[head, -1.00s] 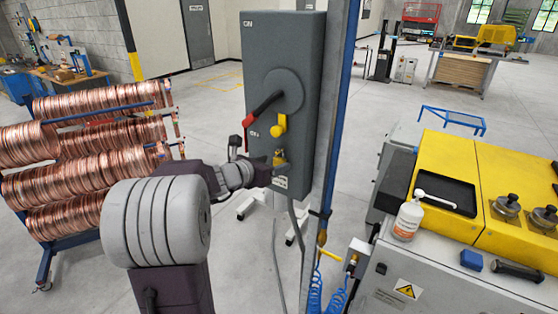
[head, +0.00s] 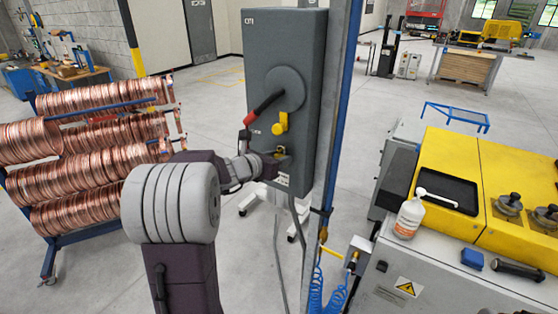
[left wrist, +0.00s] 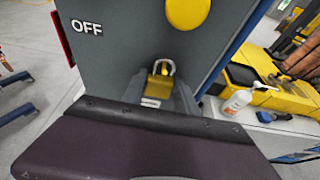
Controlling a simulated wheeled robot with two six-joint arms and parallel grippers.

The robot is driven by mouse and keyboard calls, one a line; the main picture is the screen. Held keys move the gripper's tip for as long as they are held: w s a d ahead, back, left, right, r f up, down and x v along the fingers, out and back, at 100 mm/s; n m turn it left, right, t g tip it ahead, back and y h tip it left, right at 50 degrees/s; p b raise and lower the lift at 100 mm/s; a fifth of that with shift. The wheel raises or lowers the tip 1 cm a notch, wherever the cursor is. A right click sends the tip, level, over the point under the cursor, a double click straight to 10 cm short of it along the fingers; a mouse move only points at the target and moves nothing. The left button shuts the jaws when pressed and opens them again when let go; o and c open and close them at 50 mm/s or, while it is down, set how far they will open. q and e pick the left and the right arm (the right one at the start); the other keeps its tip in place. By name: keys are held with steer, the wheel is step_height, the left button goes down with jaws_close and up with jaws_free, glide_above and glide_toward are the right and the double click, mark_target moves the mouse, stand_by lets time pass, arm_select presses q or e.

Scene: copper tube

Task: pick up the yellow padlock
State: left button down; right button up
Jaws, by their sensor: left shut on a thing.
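The yellow padlock (left wrist: 158,87) shows small in the middle of the left wrist view, with its silver shackle upward, in front of the grey switch box's lower face. In the head view it is mostly hidden at my left gripper (head: 277,162), which reaches in from the left below the yellow knob. My left gripper (left wrist: 160,99) is shut on the padlock, with its fingers at the body's sides. I cannot tell whether the shackle is still hooked to the box. My right gripper is not in view.
The grey switch box (head: 311,75) has a black lever with a red end (head: 266,104) and a yellow knob (head: 281,124). A blue-edged post (head: 338,120) stands close on its right. Copper coils (head: 90,150) are at left, a yellow machine (head: 453,160) at right.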

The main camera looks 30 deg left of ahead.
arm_select(q)
steer(key=shift+s+r, duration=0.15)
steer(key=shift+r, duration=0.35)
steer(key=s+a+b, duration=0.1)
steer(key=s+b, duration=0.3)
steer(key=s, duration=1.3)
steer(key=shift+s+a, duration=0.2)
steer(key=shift+s, duration=0.2)
steer(key=shift+f, duration=0.1)
